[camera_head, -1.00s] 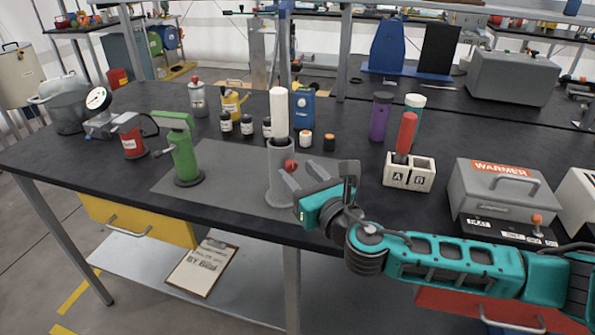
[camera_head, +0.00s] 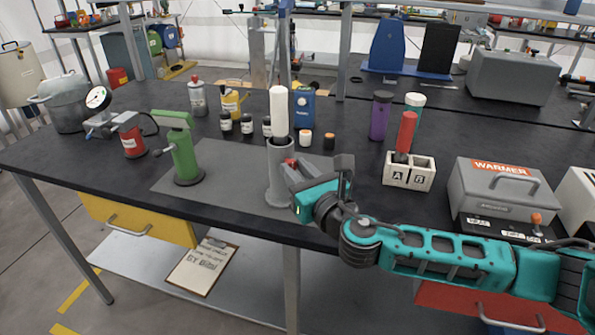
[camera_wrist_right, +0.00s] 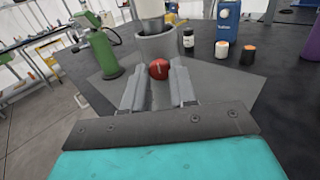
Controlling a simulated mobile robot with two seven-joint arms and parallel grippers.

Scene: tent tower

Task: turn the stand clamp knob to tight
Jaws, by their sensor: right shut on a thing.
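The grey stand (camera_head: 281,160) is an upright tube on a grey mat, with a white cylinder (camera_head: 279,110) upright in its top. The red clamp knob (camera_head: 290,162) is on the stand's side and is partly covered by my fingers in the head view. In the right wrist view the knob (camera_wrist_right: 159,69) shows as a red ball with a pale mark, between my fingertips, in front of the stand (camera_wrist_right: 157,46). My right gripper (camera_head: 291,171) is shut on the knob; its fingers (camera_wrist_right: 157,78) lie on either side of it. My left gripper is not in view.
A green tool (camera_head: 183,152) stands on the mat (camera_head: 228,170) to the left. A white A/B block (camera_head: 409,181) holding a red cylinder and the grey warmer box (camera_head: 505,190) are to the right. Small bottles (camera_head: 247,124) and a blue container (camera_head: 303,108) stand behind.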

